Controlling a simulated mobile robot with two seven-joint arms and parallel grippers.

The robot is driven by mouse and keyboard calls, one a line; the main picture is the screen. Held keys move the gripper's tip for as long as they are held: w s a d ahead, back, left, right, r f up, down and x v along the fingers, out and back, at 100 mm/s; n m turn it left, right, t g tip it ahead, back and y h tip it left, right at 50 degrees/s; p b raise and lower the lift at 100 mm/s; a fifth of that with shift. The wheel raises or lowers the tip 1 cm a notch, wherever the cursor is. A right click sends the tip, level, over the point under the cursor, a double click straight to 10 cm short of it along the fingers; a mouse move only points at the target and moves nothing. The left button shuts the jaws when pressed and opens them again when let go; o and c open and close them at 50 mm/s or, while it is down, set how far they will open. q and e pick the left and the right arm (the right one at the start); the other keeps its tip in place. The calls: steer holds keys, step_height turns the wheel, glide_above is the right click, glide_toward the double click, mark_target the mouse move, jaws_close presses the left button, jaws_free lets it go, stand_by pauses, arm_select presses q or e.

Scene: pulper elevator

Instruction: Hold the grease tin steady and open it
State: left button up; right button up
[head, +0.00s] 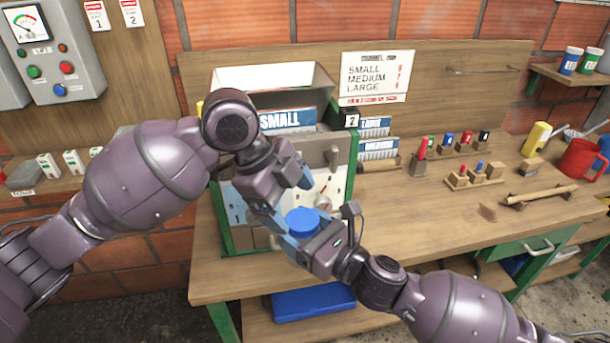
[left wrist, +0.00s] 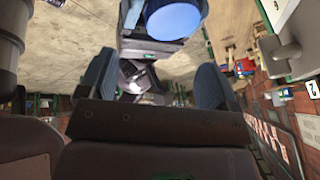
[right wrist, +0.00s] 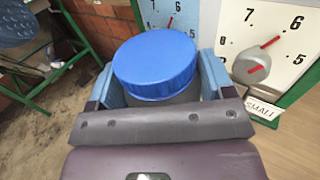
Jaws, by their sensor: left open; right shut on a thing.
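The lid also shows in the head view (head: 302,221) and at the top of the left wrist view (left wrist: 174,19). My right gripper (right wrist: 160,82) is shut on the tin's body below the lid and holds it upright in front of the white dial panel. My left gripper (head: 288,199) is open and empty, just above and beside the lid. In the left wrist view its fingers (left wrist: 152,85) stand apart with nothing between them touching.
A green-framed dial box (head: 353,190) stands close behind the tin, with a SMALL label box (head: 288,119) above. The wooden bench (head: 430,225) is clear at front right. Pens, blocks and a red mug (head: 580,159) stand further right.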

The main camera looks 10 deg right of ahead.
mark_target(306, 216)
arm_select(q)
steer(key=d+m+y, duration=0.1)
steer(key=w+d+r+m+y, duration=0.1)
steer(key=m, duration=0.1)
steer(key=shift+r+y, duration=0.2)
steer(key=shift+y, duration=0.2)
steer(key=shift+w+d+r+m+y, duration=0.2)
steer(key=shift+r+m+y, duration=0.15)
steer(key=shift+m+y, duration=0.25)
steer(key=shift+w+d+r+m+y, duration=0.2)
steer(key=shift+r+m+y, duration=0.1)
steer(key=shift+m+y, duration=0.25)
steer(key=shift+f, duration=3.95)
steer(key=c, duration=0.9)
steer(key=n, duration=0.5)
steer(key=shift+w+d+r, duration=0.1)
steer(key=shift+d, duration=0.1)
steer(key=shift+c, duration=0.2)
steer(key=n, duration=0.5)
steer(key=shift+w+a+t, duration=0.1)
steer(key=shift+w+t, duration=0.05)
steer(key=shift+t, duration=0.15)
